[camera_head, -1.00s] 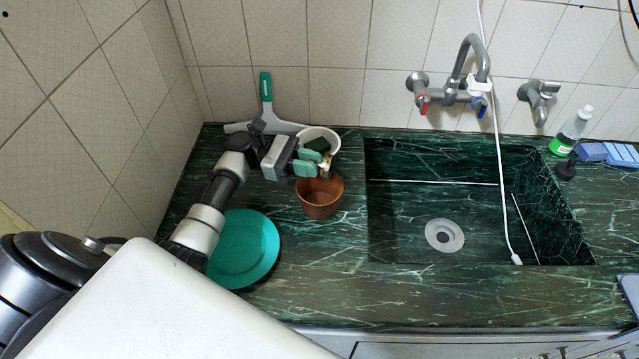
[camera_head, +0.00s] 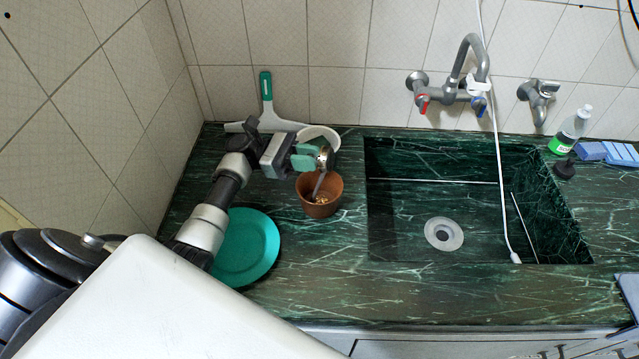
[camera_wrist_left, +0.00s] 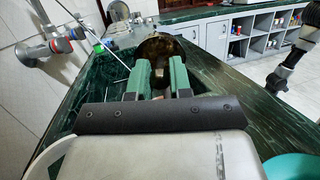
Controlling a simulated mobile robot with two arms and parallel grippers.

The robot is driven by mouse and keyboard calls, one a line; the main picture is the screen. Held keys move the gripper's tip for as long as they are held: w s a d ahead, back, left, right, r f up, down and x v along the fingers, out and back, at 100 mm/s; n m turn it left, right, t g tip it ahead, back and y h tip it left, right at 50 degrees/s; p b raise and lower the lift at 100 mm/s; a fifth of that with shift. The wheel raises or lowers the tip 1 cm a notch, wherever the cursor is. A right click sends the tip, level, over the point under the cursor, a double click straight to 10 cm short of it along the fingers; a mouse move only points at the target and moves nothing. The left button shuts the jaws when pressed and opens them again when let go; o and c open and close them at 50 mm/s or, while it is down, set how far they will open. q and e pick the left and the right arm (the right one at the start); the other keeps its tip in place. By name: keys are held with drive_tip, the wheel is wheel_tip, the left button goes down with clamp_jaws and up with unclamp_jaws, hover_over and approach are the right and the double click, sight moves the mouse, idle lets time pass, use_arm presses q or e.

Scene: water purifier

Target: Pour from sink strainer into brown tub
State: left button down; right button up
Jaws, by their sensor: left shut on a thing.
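My left gripper (camera_head: 306,158) is shut on the metal sink strainer (camera_head: 325,157), which is tipped on its side above the brown tub (camera_head: 319,209). In the left wrist view the strainer (camera_wrist_left: 164,58) shows as a dark, round, brownish shape between the green fingertips (camera_wrist_left: 162,78). The tub stands upright on the counter, and small yellowish bits lie inside it. A thin grey strip runs from below the strainer into the tub; I cannot tell what it is.
A white bowl (camera_head: 316,131) stands behind the gripper, partly hidden. A teal plate (camera_head: 248,250) lies left of the tub, and a green-handled squeegee (camera_head: 266,95) leans on the wall. The sink (camera_head: 410,215) is to the right. The counter in front of the tub is clear.

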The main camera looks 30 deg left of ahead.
use_arm(q)
drive_tip(key=shift+a+r+h, duration=0.1)
drive_tip(key=shift+r+h, duration=0.15)
drive_tip(key=shift+h, duration=0.25)
